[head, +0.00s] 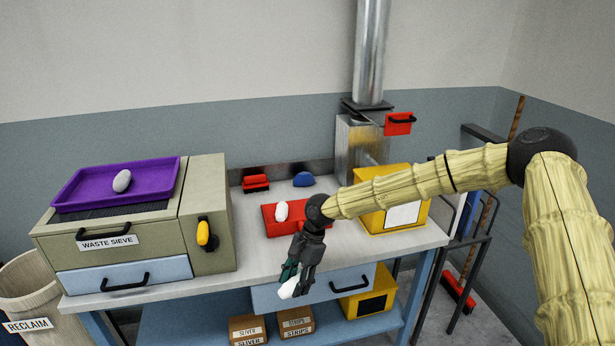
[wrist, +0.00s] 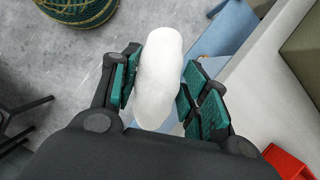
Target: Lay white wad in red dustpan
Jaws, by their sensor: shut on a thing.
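My gripper (head: 292,272) is shut on a white wad (head: 288,290), in front of the bench's front edge. In the wrist view the white wad (wrist: 158,75) sits upright between the green finger pads, with grey floor below. The red dustpan (head: 270,228) lies on the bench behind my gripper, its right part hidden by my arm. Another white wad (head: 282,210) lies in it. A red corner, likely the dustpan's (wrist: 288,165), shows at the wrist view's lower right. A third whitish wad (head: 122,181) lies on the purple tray.
The waste sieve (head: 140,235) carries the purple tray (head: 160,178) at left. A red brush (head: 255,183) and a blue object (head: 303,179) lie behind the dustpan. A yellow box (head: 400,180) stands right. A drawer handle (head: 350,284) juts out near my gripper.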

